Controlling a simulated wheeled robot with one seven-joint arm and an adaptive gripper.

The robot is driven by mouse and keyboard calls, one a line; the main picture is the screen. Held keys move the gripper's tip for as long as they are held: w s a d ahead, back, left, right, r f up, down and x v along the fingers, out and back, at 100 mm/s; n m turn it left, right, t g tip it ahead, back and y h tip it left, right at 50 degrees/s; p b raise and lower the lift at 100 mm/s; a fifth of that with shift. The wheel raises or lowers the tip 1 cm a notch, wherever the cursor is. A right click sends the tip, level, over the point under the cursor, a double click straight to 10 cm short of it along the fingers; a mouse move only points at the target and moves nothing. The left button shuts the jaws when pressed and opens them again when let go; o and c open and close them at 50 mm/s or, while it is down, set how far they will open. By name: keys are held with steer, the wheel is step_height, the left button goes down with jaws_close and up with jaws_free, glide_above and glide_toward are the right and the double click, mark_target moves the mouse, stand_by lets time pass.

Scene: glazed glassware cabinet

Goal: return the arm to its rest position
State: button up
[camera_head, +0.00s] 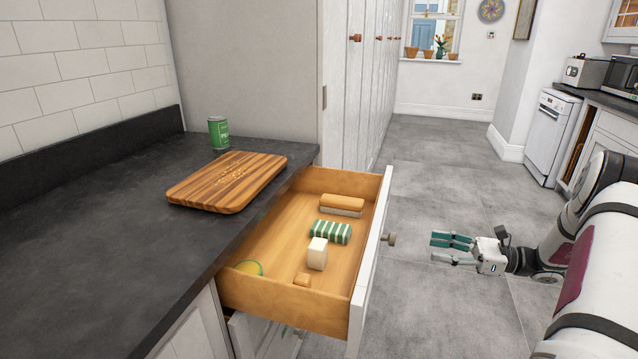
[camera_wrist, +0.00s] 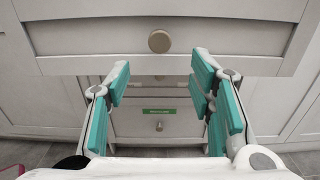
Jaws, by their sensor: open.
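My gripper (camera_head: 452,250) is open and empty, to the right of the open drawer, with its fingers pointing left toward the drawer front. It also shows in the wrist view (camera_wrist: 163,95), its teal finger pads wide apart. In the wrist view the round drawer knob (camera_wrist: 159,41) is ahead and above the fingers, not touched by them. The same knob (camera_head: 389,239) shows in the head view, a short way left of the fingertips. My arm reaches in from the right edge of the head view.
The wooden drawer (camera_head: 290,303) stands open, holding several small items, including a green-striped block (camera_head: 331,232) and a white block (camera_head: 317,254). A cutting board (camera_head: 228,181) and a green can (camera_head: 218,133) are on the dark counter (camera_head: 90,240). The grey floor (camera_head: 440,180) is clear.

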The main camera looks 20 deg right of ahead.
steer(key=s+a+r+n+g+h, duration=0.25)
steer(key=a+r+n+g, duration=0.2)
steer(key=a, duration=0.35)
steer(key=s+a+r+n+g+h, duration=0.1)
steer(key=s+a+r+n+g, duration=0.25)
steer(key=a+r, duration=0.35)
steer(key=s+a+r+n+g+h, duration=0.1)
steer(key=s+a+r+n+g, duration=0.3)
steer(key=a, duration=0.5)
steer(key=s+a+r+n+h, duration=0.4)
steer(key=s+a+n+h, duration=0.25)
steer(key=s, duration=0.45)
steer(key=s+d+f+n+t+h, duration=0.15)
steer(key=s+n+h, duration=0.25)
steer(key=s+n, duration=0.5)
step_height(320, 180, up, 18)
steer(key=s+m+t+p, duration=0.1)
steer(key=t+p, duration=0.3)
steer(key=p, duration=1.2)
steer(key=shift+s+f+m+p, duration=0.25)
steer(key=shift+m+p, duration=0.15)
steer(key=shift+m, duration=0.25)
